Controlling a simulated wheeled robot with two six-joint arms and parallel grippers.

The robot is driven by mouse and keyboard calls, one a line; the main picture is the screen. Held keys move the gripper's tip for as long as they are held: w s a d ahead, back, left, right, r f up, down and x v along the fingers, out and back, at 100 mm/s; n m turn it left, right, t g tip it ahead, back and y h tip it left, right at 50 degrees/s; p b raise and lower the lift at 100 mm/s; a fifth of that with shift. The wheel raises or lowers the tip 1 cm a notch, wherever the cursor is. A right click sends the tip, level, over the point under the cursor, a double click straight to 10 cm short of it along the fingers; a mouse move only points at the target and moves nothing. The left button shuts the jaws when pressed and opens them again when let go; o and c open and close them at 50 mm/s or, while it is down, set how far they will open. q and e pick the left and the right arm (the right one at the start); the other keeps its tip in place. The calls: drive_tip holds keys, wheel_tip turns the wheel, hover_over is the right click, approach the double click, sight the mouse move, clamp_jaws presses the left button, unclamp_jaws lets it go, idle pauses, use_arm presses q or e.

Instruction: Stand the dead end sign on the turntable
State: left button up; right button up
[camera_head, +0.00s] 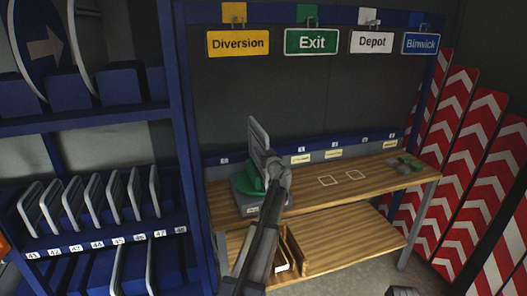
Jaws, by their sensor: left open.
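A sign plate (258,136), seen nearly edge-on with its grey back or rim showing, stands upright and slightly tilted at the turntable (246,184). Its face is turned away, so I cannot read whether it is the dead end sign. The turntable has a green top on a grey base, at the left end of the wooden bench. My left gripper (272,160) is open beside the lower part of the plate, over the turntable. My arm hides part of the turntable, and I cannot tell whether the fingers touch the plate.
The bench (385,175) has bare room and two pale outlined squares in its middle. A green and grey tool (405,163) lies at its right end. Hanging signs include Exit (311,41). A blue rack (95,235) holds several plates at left. Striped red-white boards (472,125) lean at right.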

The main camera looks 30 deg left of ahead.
use_arm(q)
drive_tip(key=shift+s+d, duration=0.1)
drive_tip(key=v, duration=0.7)
drive_tip(key=shift+s+d, duration=0.15)
drive_tip(key=shift+d, duration=0.05)
drive_tip(key=shift+d+f, duration=0.1)
